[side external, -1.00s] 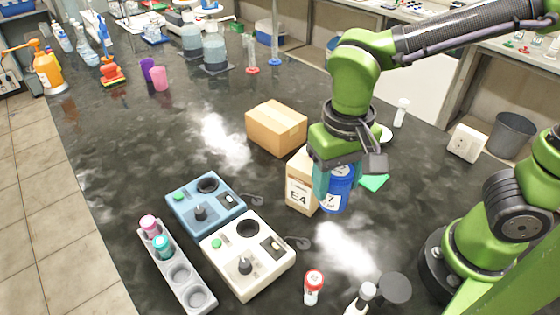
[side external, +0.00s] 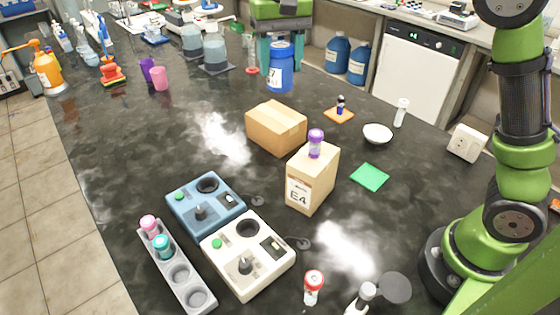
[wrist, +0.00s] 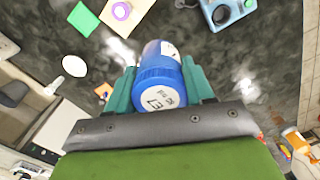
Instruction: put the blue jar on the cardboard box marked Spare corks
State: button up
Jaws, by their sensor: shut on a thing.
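The blue jar (side external: 279,70), with a blue lid and a white label, is held upright at the far side of the bench. My gripper (side external: 280,58) is shut on it, its teal fingers on either side. In the wrist view the jar (wrist: 160,82) sits between both fingers (wrist: 160,68), apparently above the bench. A closed brown cardboard box (side external: 276,128) lies mid-bench, toward the camera from the jar; no marking on it is readable. A taller tan box (side external: 312,180) marked E4 stands in front of it, its smaller print unreadable.
A purple-capped vial (side external: 315,143) stands on the E4 box. A green square (side external: 370,177), white bowl (side external: 377,133) and orange coaster (side external: 339,115) lie to the right. Blue (side external: 205,205) and white (side external: 248,255) stirrer-like devices stand in front. Bench left of the brown box is clear.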

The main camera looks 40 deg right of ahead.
send_near(283, 120)
notch_tip(283, 120, down, 4)
jog(key=shift+a+r+m, duration=0.15)
jog(key=shift+m, duration=0.25)
dwell(0.6)
jog(key=o, duration=1.1)
jog(key=shift+c, duration=0.2)
